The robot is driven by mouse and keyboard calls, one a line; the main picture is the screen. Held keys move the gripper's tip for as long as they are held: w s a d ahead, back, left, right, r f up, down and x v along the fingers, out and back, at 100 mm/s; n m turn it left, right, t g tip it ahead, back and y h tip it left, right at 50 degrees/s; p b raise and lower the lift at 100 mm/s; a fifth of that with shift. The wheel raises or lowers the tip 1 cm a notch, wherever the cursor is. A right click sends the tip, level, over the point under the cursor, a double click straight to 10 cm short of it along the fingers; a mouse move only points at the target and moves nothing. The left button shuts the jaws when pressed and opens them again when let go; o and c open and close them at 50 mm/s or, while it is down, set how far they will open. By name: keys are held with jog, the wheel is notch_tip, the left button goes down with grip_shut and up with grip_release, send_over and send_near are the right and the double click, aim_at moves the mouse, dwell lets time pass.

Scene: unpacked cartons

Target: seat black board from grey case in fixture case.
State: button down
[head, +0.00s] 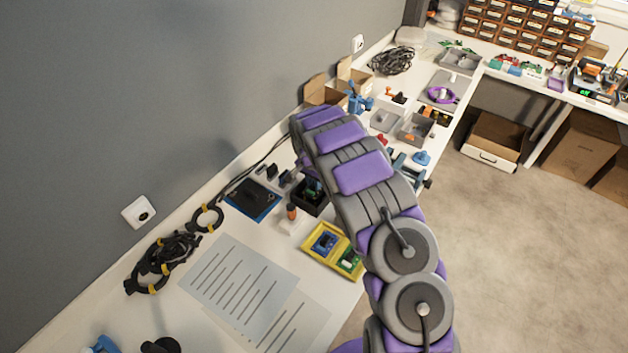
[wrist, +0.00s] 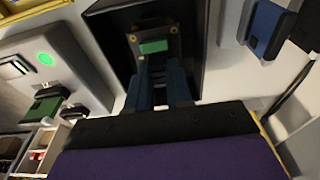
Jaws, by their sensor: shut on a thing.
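In the wrist view my gripper (wrist: 158,75) is shut on a small black board (wrist: 154,44), which has a green chip and gold-coloured corner spots. The board is in front of or inside a dark open case (wrist: 105,20); I cannot tell whether it touches the floor or is seated. In the head view a black case (head: 310,208) with something green inside stands under the end of my arm, and the gripper is mostly hidden there. Which container is the grey case is unclear; an open grey bin (head: 415,130) stands farther back.
A yellow tray (head: 318,255) with a blue and a green board lies near the front edge. A dark blue-edged pad (head: 253,199) lies left of the black case. A grey box with a green light (wrist: 62,62) is close by in the wrist view. Cables (head: 165,258) lie by the wall.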

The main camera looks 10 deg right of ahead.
jog(key=shift+f, duration=0.25)
jog(key=shift+f, duration=0.35)
jog(key=shift+f+b, duration=0.35)
jog(key=shift+f, duration=0.15)
jog(key=c, duration=0.9)
grip_release()
jog(key=shift+c, duration=0.2)
jog(key=shift+r, duration=0.2)
notch_tip(320, 180, up, 17)
jog(key=s+a+p, duration=0.1)
jog(key=a+p, duration=0.1)
jog(key=p, duration=0.1)
jog(key=shift+s+p, duration=0.35)
jog(key=shift+p, duration=0.05)
